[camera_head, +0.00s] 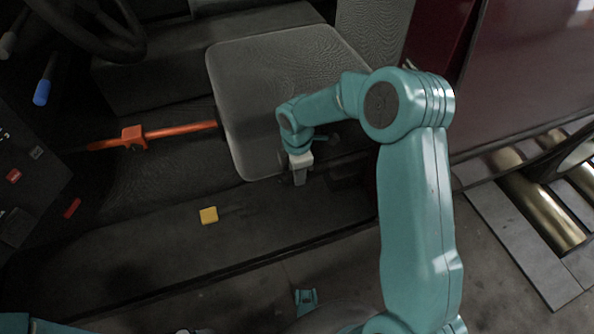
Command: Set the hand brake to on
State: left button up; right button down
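No part is labelled as the hand brake, so I cannot tell for sure which one it is. An orange bar (180,130) with an orange clamp-like block lies left of the seat, its right end by the seat's edge. A yellow block (208,215) sits on a dark strip below it, with a dark rod to its right. A blue-tipped lever (42,92) stands at the upper left. My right gripper (300,178) points down at the seat's lower edge, right of the yellow block. Its fingers are too small to read.
The grey seat (270,70) fills the upper middle, beside my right arm. A dark steering wheel (85,40) is at the upper left, above a dark panel (25,175) with red marks. Metal rollers (540,205) and a dark red body panel (515,80) lie to the right.

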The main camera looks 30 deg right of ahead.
jog(key=r+y+p, duration=0.1)
jog(key=r+p, duration=0.1)
jog(key=d+r+y+p, duration=0.1)
jog(key=r+p, duration=0.1)
jog(key=p, duration=0.1)
jog(key=r+y+p, duration=0.1)
jog(key=r+p, duration=0.1)
jog(key=shift+s+d+r+t, duration=0.15)
jog(key=shift+d+t, duration=0.05)
jog(key=shift+t, duration=0.1)
jog(key=shift+s+d+r+t+y, duration=0.15)
jog(key=shift+d+r+y, duration=0.2)
jog(key=shift+r, duration=0.2)
jog(key=shift+w+d+r+t+y, duration=0.1)
jog(key=shift+d+r+y, duration=0.1)
jog(key=shift+r+y, duration=0.25)
jog(key=shift+s+d+r+t+y, duration=0.15)
jog(key=shift+d+r+y, duration=0.15)
jog(key=shift+r, duration=0.3)
jog(key=shift+w, duration=0.1)
jog(key=c, duration=1.1)
grip_release()
jog(key=shift+c, duration=0.2)
jog(key=o, duration=0.4)
jog(key=shift+r, duration=0.1)
jog(key=shift+c, duration=0.2)
notch_tip(320, 180, up, 20)
jog(key=p, duration=0.4)
jog(key=shift+p, duration=0.3)
